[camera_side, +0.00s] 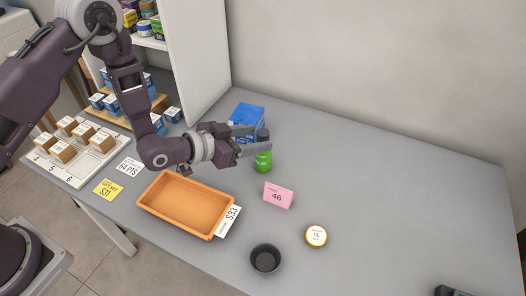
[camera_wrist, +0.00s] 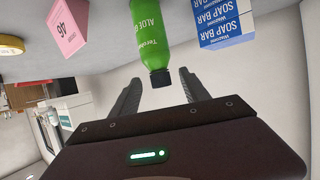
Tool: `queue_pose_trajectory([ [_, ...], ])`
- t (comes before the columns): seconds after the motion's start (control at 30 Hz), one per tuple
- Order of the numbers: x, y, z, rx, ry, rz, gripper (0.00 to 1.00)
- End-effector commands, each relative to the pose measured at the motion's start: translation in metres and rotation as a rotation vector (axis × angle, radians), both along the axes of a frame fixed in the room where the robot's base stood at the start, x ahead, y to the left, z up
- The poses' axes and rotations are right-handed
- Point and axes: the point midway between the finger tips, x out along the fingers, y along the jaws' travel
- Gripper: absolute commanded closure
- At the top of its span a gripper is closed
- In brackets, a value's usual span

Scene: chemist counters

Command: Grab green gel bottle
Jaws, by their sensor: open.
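The green gel bottle (camera_side: 263,161) stands upright on the grey counter, with a dark cap and a green body. In the wrist view the bottle (camera_wrist: 150,33) shows an "ALOE" label, and its black cap points toward my gripper. My gripper (camera_side: 262,140) is open at about the height of the bottle's upper part. In the wrist view the two fingers (camera_wrist: 158,82) lie to either side of the cap, with a gap on each side.
A blue soap bar box (camera_side: 247,116) stands just behind the bottle. A pink "46" card (camera_side: 278,196) is in front. An orange tray (camera_side: 150,204), a black cup (camera_side: 265,258) and a round yellow-rimmed tin (camera_side: 316,236) lie nearer. The counter's right side is mostly clear.

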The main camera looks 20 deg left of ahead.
Motion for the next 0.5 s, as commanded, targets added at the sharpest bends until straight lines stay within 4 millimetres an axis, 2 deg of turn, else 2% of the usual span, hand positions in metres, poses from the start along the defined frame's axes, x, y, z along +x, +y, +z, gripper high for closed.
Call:
queue_pose_trajectory([
  [0.3, 0.044, -0.023, -0.022, -0.003, -0.002, -0.001, 0.46],
  [0.5, 0.051, -0.027, -0.025, -0.002, 0.0, 0.001, 0.46],
])
